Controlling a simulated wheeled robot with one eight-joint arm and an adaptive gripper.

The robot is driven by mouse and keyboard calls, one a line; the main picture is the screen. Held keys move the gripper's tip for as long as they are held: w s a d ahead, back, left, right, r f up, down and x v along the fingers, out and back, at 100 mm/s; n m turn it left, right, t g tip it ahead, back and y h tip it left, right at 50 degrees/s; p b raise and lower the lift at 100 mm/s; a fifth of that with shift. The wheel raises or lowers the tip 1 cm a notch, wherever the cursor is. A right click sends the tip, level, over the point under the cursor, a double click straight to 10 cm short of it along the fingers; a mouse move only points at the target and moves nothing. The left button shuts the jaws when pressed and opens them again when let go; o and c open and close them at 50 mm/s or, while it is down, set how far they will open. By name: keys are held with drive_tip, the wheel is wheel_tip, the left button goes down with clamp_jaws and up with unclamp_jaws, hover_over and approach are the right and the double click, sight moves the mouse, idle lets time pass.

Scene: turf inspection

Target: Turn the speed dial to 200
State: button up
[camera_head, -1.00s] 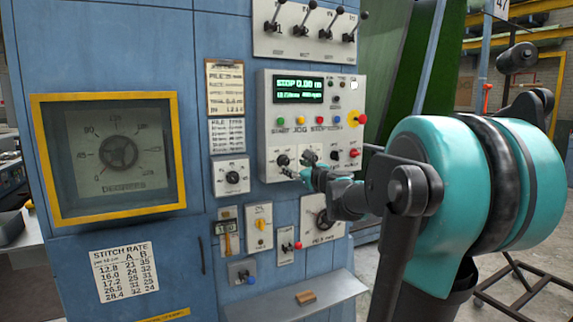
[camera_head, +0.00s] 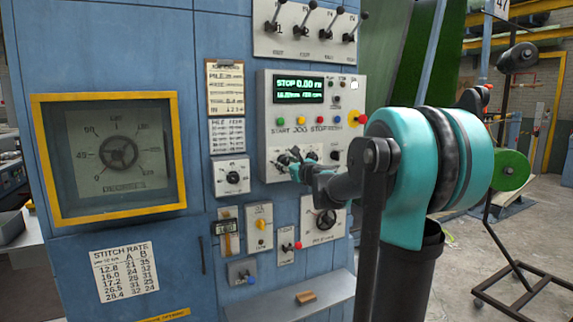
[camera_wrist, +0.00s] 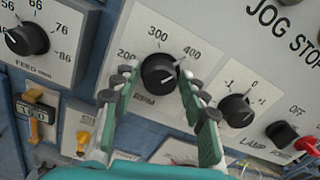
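The speed dial (camera_wrist: 158,72) is a round black knob on the pale control panel, marked 200, 300 and 400 around its top, in the middle of the wrist view. A pale pointer line shows on it, but I cannot tell its exact reading. My gripper (camera_wrist: 157,84) is open, with one green finger on each side of the dial and dark pads at the tips. I cannot tell whether the pads touch the knob. In the head view my gripper (camera_head: 291,166) is at the panel's lower left and partly hides the dial.
A feed dial (camera_wrist: 27,38) is on a separate plate to the left. The display (camera_head: 299,90) reads STOP 0.00, above a row of coloured buttons. A shelf (camera_head: 290,300) juts out below.

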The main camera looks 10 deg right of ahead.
drive_tip(key=c, duration=0.8)
drive_tip(key=shift+n, duration=0.4)
drive_tip(key=n, duration=0.4)
drive_tip(key=shift+n, duration=0.4)
drive_tip(key=n, duration=1.1)
drive_tip(key=shift+n, duration=0.4)
drive_tip(key=n, duration=0.6)
drive_tip(key=shift+n, duration=0.4)
